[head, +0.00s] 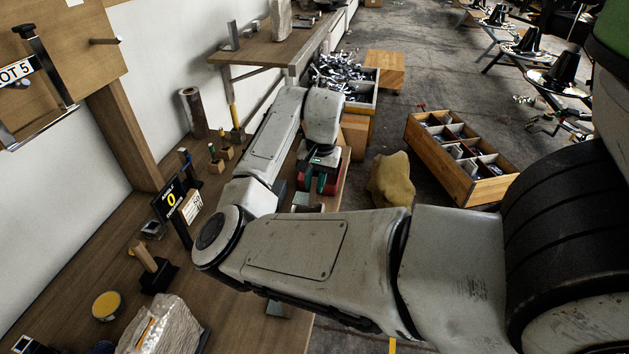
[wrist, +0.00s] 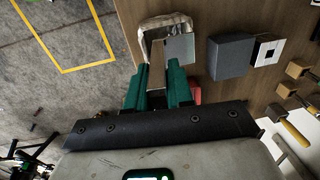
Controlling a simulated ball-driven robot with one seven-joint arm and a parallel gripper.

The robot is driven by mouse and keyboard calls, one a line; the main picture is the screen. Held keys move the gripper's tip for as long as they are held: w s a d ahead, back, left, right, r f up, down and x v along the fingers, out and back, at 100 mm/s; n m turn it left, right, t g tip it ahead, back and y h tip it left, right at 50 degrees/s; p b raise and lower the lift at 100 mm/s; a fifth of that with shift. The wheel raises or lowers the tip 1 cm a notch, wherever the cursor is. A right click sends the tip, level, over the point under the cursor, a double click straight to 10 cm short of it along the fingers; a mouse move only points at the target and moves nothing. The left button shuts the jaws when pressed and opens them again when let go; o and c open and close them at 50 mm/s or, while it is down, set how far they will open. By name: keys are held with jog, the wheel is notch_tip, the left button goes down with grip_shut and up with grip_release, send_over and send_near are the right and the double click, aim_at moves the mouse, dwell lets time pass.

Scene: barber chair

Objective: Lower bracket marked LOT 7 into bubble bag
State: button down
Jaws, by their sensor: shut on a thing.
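My gripper (wrist: 164,75) has green fingers, shut on a bracket (wrist: 180,49) whose pale grey metal plate shows just past the fingertips. No LOT 7 marking can be read on it. A whitish, crinkled bag mouth (wrist: 146,28), which looks like the bubble bag, lies just beyond the fingertips. The bracket overlaps its opening in the wrist view; I cannot tell how deep the bracket is. In the head view my gripper (head: 320,180) is over the bench's right part, largely hidden by my own arm. A small pale grey plate (head: 301,199) shows beside it.
A dark grey block (wrist: 230,56) and a black-and-white marked block (wrist: 267,51) stand right of the bag. A LOT 5 label (head: 17,72) hangs at left. A bubble-wrapped bundle (head: 163,327) and a yellow tin (head: 106,305) sit on the near bench (head: 75,265).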

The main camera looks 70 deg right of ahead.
aim_at(315, 197)
jog(key=shift+f+b, duration=3.35)
jog(key=shift+f, duration=0.8)
jog(key=c, duration=0.9)
grip_release()
jog(key=shift+s+f, duration=0.1)
jog(key=r, duration=0.7)
jog(key=s+r, duration=0.1)
jog(key=r, duration=0.3)
